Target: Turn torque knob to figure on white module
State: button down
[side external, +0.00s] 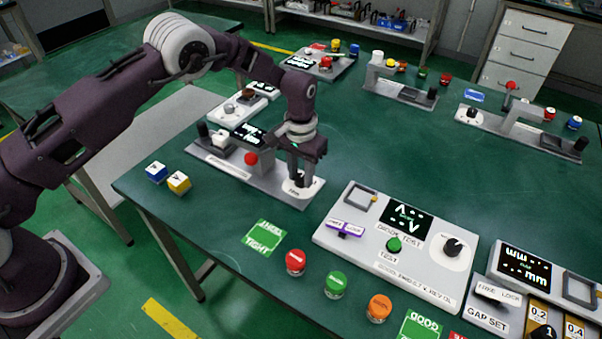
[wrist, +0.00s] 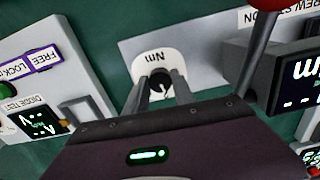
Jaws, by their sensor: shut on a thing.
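The torque knob (wrist: 160,79) is dark and sits on a white dial (wrist: 152,58) marked "Nm", at the right end of a grey station plate (side external: 215,165). My gripper (side external: 299,181) points down over this dial in the side view. In the wrist view its fingers (wrist: 162,93) are on either side of the knob and closed on it. The knob's pointer and scale are mostly hidden. A white block (side external: 221,138) stands at the plate's left end; no figure on it is readable.
A red ball (side external: 251,158) stands up from the plate close to my gripper. A diode test panel (side external: 395,245) lies to the right. Red (side external: 295,262), green and orange buttons stand in front.

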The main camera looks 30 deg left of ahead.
aim_at(301, 178)
jog(key=shift+m, duration=0.7)
jog(key=c, duration=1.1)
grip_release()
jog(key=shift+o, duration=0.2)
notch_tip(301, 178, up, 7)
jog(key=shift+r, duration=0.1)
